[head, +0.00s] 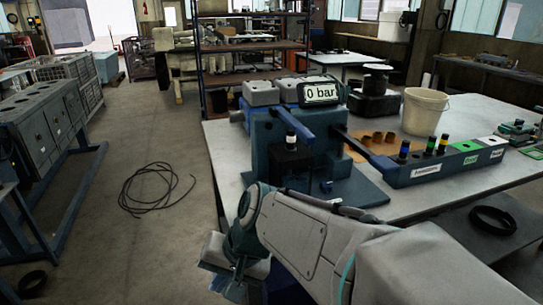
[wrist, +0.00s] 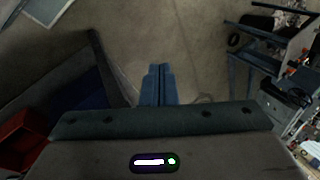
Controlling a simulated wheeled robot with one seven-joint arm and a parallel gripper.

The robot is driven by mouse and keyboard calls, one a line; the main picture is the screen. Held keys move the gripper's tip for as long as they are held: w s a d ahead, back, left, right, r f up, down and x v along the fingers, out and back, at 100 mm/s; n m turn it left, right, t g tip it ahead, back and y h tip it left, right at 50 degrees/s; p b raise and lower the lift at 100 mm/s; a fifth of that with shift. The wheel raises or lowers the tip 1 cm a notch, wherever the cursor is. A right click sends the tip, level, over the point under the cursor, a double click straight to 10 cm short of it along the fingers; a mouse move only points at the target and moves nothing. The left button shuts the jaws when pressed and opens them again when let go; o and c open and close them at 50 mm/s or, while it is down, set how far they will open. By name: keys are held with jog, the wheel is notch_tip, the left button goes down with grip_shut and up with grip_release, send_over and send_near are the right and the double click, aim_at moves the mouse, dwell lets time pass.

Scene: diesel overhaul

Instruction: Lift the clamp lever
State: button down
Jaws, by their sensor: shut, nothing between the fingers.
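A blue test fixture (head: 262,135) stands on the near left part of the grey bench, with a display reading "0 bar" (head: 320,92) above it. A blue bar (head: 296,121) slopes across its top and a darker bar (head: 352,143) reaches out on its right; I cannot tell which one is the clamp lever. My gripper (head: 232,276) is low at the bench's near left edge, in front of the fixture and apart from it. In the wrist view its two blue fingers (wrist: 159,80) are together with nothing between them, pointing toward the floor.
A blue rack (head: 440,165) with injector-like parts and green and white labels lies on the bench (head: 400,200), near a cream bucket (head: 424,111). A black cable coil (head: 150,190) lies on the open floor at left. Blue-framed machinery (head: 45,140) stands far left.

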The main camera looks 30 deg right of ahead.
jog(key=w+d+r+m+t+y+b, duration=0.1)
jog(key=w+d+m+t+y+b, duration=0.1)
jog(key=w+d+m+t+b, duration=1.15)
jog(key=s+d+r+m+t+h, duration=0.1)
jog(key=s+d+m+h, duration=0.25)
jog(key=d+m, duration=0.25)
jog(key=s+d+r+m+t+h+b, duration=0.1)
jog(key=s+d+m+h, duration=0.1)
jog(key=d+m+h, duration=0.3)
jog(key=s+d+r+m+t+h, duration=0.1)
jog(key=s+d+r+m+h, duration=0.15)
jog(key=d+m, duration=0.4)
jog(key=w+d+r+m, duration=0.1)
jog(key=w+r, duration=0.4)
jog(key=w, duration=0.4)
jog(key=shift+w+d+r, duration=0.2)
jog(key=shift+w+r, duration=0.1)
jog(key=shift+p, duration=0.3)
